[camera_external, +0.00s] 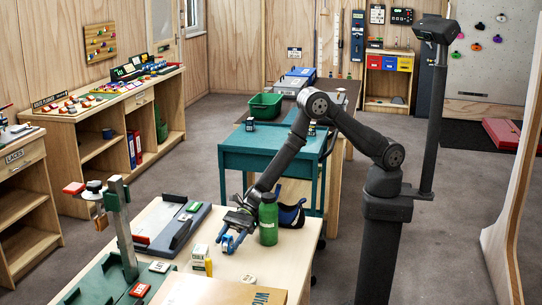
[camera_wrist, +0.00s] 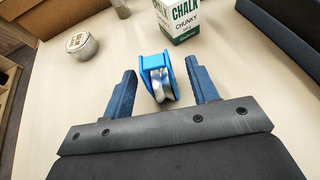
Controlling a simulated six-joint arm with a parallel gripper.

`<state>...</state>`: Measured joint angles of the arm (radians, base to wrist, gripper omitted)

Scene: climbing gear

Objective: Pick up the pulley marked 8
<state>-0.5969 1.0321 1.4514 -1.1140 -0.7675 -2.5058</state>
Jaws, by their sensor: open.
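A blue pulley (camera_wrist: 157,78) with a silvery wheel stands on the pale bench top in the wrist view. No number can be read on it. My gripper (camera_wrist: 162,70) is open, with one dark blue finger on each side of the pulley and a visible gap on both sides. In the outside view, my gripper (camera_external: 229,241) is low over the front bench, left of a green bottle; the pulley cannot be told apart from the blue fingers there.
A chalk box (camera_wrist: 181,18) stands just beyond the pulley, and a round tin (camera_wrist: 81,46) lies to the left. A dark tray (camera_wrist: 285,30) is at the upper right. The green bottle (camera_external: 268,222) stands close beside my arm. A metal post (camera_external: 122,230) rises at the left.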

